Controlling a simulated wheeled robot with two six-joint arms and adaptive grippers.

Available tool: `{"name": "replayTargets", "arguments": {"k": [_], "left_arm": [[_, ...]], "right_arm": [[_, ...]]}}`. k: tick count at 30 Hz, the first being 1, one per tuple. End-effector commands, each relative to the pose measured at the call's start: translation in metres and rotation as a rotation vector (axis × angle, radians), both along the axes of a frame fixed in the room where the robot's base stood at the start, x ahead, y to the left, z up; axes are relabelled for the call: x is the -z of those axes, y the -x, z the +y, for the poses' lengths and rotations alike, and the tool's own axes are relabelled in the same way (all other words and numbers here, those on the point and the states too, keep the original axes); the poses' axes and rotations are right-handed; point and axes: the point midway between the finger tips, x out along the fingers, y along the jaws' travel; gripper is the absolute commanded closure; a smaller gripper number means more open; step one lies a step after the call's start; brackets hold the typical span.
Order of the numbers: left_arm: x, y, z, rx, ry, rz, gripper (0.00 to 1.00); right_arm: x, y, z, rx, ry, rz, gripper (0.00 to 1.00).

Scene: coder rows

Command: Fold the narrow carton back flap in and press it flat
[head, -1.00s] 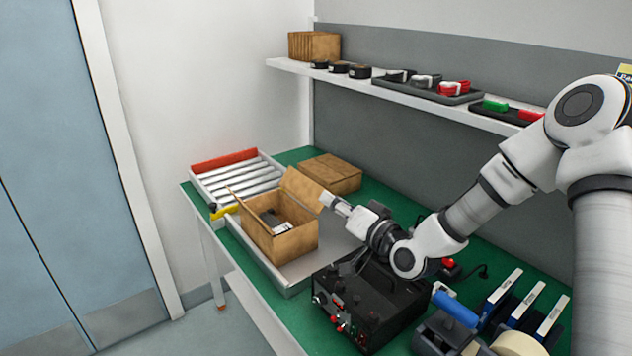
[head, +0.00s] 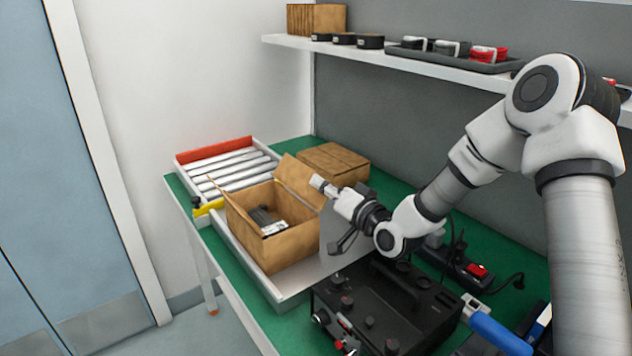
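The open brown carton (head: 290,249) stands on a grey metal surface near the front edge of the bench. A raised flap (head: 301,181) stands up at its far right side, leaning outward. A thin flap (head: 215,197) also stands up at its left end. Dark items with a white label (head: 267,220) lie inside. My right gripper (head: 322,186) has its pale tip close to the right edge of the raised flap; I cannot tell whether they touch. Its finger opening is unclear from this angle. My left gripper is not in view.
A roller conveyor (head: 228,167) with a red end lies behind the carton. A closed brown box (head: 333,161) sits at the back right. A black device (head: 388,313) with knobs stands under my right arm. A shelf (head: 400,62) with trays runs above the bench.

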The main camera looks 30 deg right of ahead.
Motion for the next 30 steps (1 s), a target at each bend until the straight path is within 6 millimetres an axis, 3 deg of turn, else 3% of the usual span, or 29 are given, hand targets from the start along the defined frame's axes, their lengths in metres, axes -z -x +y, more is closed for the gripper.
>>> {"name": "replayTargets", "arguments": {"k": [6,14,17,30], "left_arm": [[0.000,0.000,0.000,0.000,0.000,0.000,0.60],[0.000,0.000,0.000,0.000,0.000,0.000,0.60],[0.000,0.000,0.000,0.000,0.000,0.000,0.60],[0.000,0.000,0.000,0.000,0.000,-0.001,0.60]], "right_arm": [[0.000,-0.031,0.005,-0.001,0.001,-0.001,0.71],[0.000,-0.034,0.005,0.000,-0.002,0.000,0.71],[0.000,-0.034,0.005,0.000,-0.002,0.000,1.00],[-0.001,-0.034,0.007,-0.001,0.026,-0.003,1.00]]}}
